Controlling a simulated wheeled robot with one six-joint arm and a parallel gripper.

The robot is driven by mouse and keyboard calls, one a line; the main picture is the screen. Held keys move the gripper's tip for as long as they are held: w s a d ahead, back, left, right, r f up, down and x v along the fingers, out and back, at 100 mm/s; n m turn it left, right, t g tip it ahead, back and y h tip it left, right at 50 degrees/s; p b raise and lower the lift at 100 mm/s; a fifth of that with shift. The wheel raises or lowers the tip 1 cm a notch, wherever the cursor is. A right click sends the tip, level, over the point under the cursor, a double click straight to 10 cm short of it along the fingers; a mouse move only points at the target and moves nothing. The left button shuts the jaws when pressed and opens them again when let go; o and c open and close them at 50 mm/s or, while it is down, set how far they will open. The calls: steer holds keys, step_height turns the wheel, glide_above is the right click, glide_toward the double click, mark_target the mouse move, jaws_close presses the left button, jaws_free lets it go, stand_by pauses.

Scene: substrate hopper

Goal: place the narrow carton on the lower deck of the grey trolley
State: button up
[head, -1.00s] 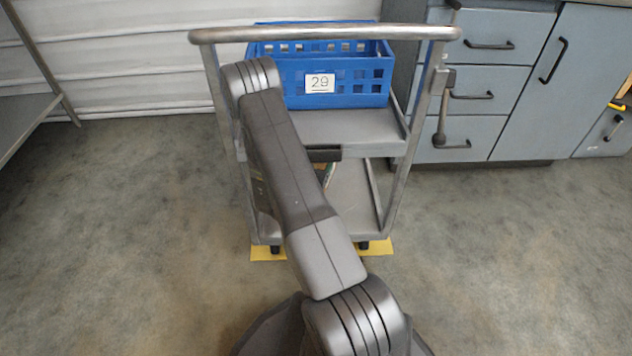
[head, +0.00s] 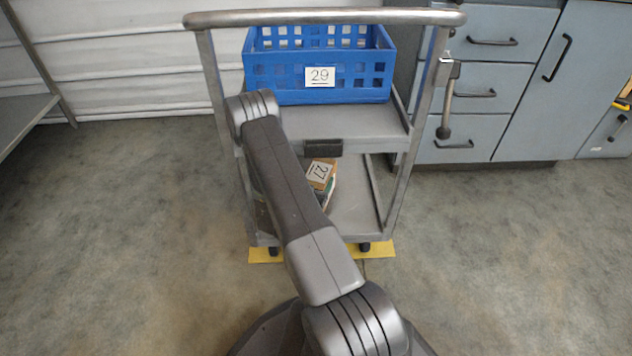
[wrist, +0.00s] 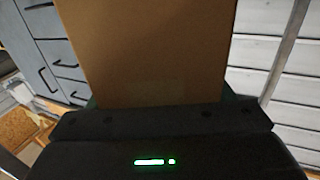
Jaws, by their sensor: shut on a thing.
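The narrow carton is brown and fills the upper middle of the wrist view (wrist: 150,50). My gripper (wrist: 160,101) is shut on it, with a greenish finger edge at each side. In the head view a brown carton with a label "27" (head: 320,173) shows just below the front edge of the upper deck, partly behind my arm. The grey trolley (head: 398,185) stands ahead. Its lower deck (head: 352,212) is bare where it shows, and my arm covers its left part. I cannot tell whether the carton touches the lower deck.
A blue crate (head: 345,82) labelled 29 stands on the upper deck (head: 365,127). Yellow floor marking (head: 378,250) shows under the wheels. Blue-grey cabinets (head: 520,80) stand right, a grey table (head: 22,115) left. Floor is clear around.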

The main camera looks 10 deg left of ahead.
steer(key=o, duration=1.5)
steer(key=shift+c, duration=0.2)
steer(key=s, duration=0.7)
steer(key=shift+s+a, duration=0.25)
steer(key=shift+a, duration=0.15)
